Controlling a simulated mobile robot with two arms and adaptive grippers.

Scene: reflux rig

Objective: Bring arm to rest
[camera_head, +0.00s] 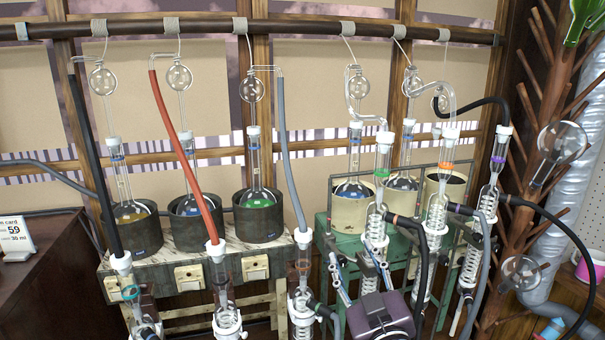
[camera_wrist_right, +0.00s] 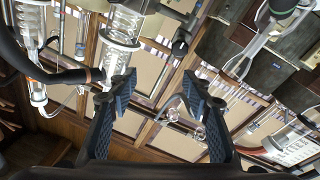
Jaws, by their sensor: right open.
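My right gripper (camera_head: 352,256) reaches up from the bottom of the head view, in front of the green stand. In the right wrist view its two dark blue ridged fingers (camera_wrist_right: 162,92) are spread apart. Nothing is held between them. Beyond the gap the wrist view shows the wooden wall frame and glassware. My left gripper is in neither view.
Coiled glass condensers (camera_head: 437,228) stand close to the right of my right gripper; they show at upper left in the wrist view (camera_wrist_right: 121,36). Black, red (camera_head: 184,155) and grey hoses hang nearby. Flasks sit in heaters (camera_head: 203,232) behind. A wooden peg rack (camera_head: 548,150) stands at right.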

